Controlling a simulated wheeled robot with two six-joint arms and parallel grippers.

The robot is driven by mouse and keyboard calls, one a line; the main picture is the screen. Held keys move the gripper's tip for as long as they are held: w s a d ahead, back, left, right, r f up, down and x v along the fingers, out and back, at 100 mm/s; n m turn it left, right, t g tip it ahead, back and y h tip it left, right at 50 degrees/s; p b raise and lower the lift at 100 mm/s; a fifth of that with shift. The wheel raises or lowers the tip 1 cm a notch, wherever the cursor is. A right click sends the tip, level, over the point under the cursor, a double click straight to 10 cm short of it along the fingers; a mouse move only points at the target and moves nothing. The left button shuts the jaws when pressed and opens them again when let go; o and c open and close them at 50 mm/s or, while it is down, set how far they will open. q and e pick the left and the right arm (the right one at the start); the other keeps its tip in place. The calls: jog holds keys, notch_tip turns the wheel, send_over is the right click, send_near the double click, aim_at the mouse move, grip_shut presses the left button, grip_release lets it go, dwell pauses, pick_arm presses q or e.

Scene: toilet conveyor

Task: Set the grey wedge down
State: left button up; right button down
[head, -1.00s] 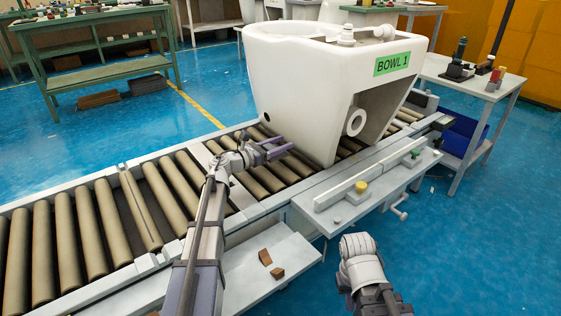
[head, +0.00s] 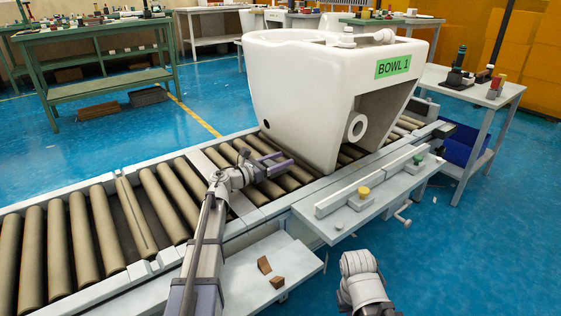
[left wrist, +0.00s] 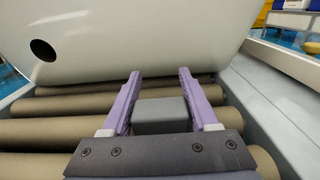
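The grey wedge (left wrist: 161,113) shows in the left wrist view as a dark grey block between the two purple fingers of my left gripper (left wrist: 160,95). The fingers lie along both its sides and appear to touch it. It is low over the brown rollers, just in front of the white bowl (left wrist: 110,40); I cannot tell whether it touches the rollers. In the head view my left gripper (head: 273,165) points at the base of the bowl (head: 315,95), and the wedge is too small to make out. The fingers of my right gripper do not show.
The roller conveyor (head: 110,215) runs under the bowl. A side shelf (head: 265,285) holds two brown wedges (head: 270,273). A ledge with a yellow knob (head: 364,192) lies along the conveyor's near side. Green workbenches (head: 100,60) stand at the back left.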

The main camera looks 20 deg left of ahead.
pick_arm(q)
jog(key=o, duration=0.3)
jog(key=shift+o, duration=0.2)
jog(key=shift+r, duration=0.25)
jog(key=v, duration=1.2)
